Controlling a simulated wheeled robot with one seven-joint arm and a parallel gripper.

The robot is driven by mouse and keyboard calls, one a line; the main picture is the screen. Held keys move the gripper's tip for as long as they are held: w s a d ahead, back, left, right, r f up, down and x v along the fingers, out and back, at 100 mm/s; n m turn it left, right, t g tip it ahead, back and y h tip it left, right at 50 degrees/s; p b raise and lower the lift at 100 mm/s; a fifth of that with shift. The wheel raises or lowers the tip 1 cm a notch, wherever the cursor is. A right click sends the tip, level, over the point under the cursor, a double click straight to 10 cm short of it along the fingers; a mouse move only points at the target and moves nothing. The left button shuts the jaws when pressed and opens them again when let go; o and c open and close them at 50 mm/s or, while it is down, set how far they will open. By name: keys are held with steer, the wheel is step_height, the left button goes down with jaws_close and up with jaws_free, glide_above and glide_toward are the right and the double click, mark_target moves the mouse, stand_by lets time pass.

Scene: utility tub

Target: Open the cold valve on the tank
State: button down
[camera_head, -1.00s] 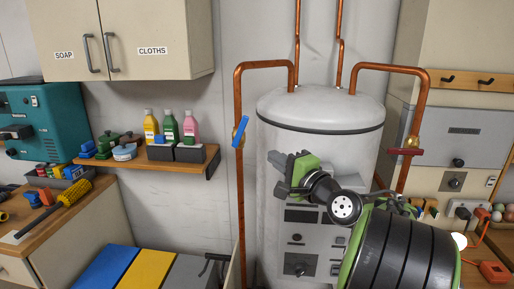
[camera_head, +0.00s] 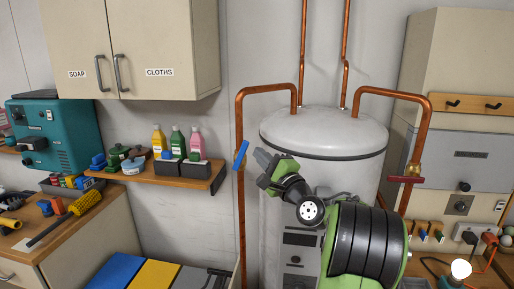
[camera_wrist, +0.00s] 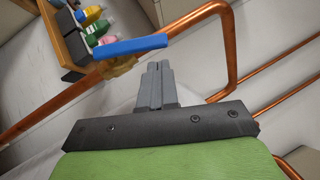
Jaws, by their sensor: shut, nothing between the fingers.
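The cold valve has a blue lever handle (camera_head: 241,155) on the copper pipe (camera_head: 240,210) at the left of the white tank (camera_head: 325,132). The lever stands steeply, tilted a little to the right at its top. In the wrist view the blue lever (camera_wrist: 130,47) lies across the top, with the brass valve body (camera_wrist: 117,66) below it. My gripper (camera_head: 262,158) is shut and empty, just right of the lever in the head view. In the wrist view its fingertips (camera_wrist: 158,66) are just below the lever's right end; I cannot tell whether they touch it.
A red-handled valve (camera_head: 407,179) sits on the right copper pipe (camera_head: 425,135). A wooden shelf (camera_head: 195,182) with bottles is left of the blue lever. A cupboard (camera_head: 150,50) hangs above it. The wall between shelf and left pipe is clear.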

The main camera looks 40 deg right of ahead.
mark_target(247, 146)
steer(key=shift+w+a+r, duration=0.25)
steer(key=shift+w+a, duration=0.25)
steer(key=r+n+p, duration=0.1)
steer(key=p, duration=0.1)
steer(key=w+r+n+g+p, duration=0.1)
steer(key=p, duration=0.1)
steer(key=shift+a+r, duration=0.1)
steer(key=shift+a, duration=0.3)
steer(key=shift+w+a+r+n+g+y+p, duration=0.2)
steer(key=shift+n+g+y+p, duration=0.2)
steer(key=shift+g+y+p, duration=0.15)
steer(key=shift+w+a+n+g+p, duration=0.25)
steer(key=shift+n+g+p, duration=0.2)
steer(key=shift+p, duration=0.25)
steer(key=shift+f, duration=0.15)
steer(key=shift+d+f, duration=0.1)
steer(key=shift+w, duration=0.1)
